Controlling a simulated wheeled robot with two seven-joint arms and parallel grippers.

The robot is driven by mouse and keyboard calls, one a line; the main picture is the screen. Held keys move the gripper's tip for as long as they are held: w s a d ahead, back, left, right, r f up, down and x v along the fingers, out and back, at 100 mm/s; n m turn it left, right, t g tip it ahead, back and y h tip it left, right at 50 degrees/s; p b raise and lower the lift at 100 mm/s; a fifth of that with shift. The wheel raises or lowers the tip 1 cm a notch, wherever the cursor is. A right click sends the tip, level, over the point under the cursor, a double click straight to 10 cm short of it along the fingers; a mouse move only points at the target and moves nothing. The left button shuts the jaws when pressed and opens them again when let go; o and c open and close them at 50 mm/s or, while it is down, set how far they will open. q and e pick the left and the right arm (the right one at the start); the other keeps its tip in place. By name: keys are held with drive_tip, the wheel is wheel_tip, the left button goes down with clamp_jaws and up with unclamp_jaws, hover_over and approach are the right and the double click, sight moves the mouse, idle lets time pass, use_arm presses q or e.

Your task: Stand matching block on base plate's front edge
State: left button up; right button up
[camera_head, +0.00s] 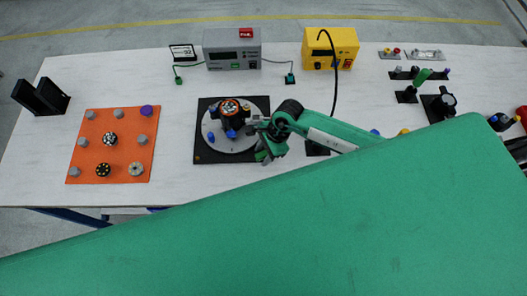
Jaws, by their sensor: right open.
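The base plate (203,152) is a black square on the table, with a pale round disc (240,147) on it. A small blue piece (211,136) sits at the disc's left side. I cannot tell which piece is the matching block. My right gripper (262,143) is at the right edge of the plate, low over it, its jaws open. It hides part of the plate's right side and front right corner. The front edge's left part shows bare. My left gripper is not in view.
An orange mat (121,150) with several round pieces lies left. A grey box (232,49) and a yellow box (331,48) with cables stand behind. Small fixtures (438,103) stand right. My own green arm link fills the bottom. The table between mat and plate is clear.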

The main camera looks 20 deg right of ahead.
drive_tip(key=shift+r, duration=0.25)
drive_tip(key=b+v, duration=0.3)
drive_tip(key=v, duration=0.9)
drive_tip(key=shift+f, duration=0.15)
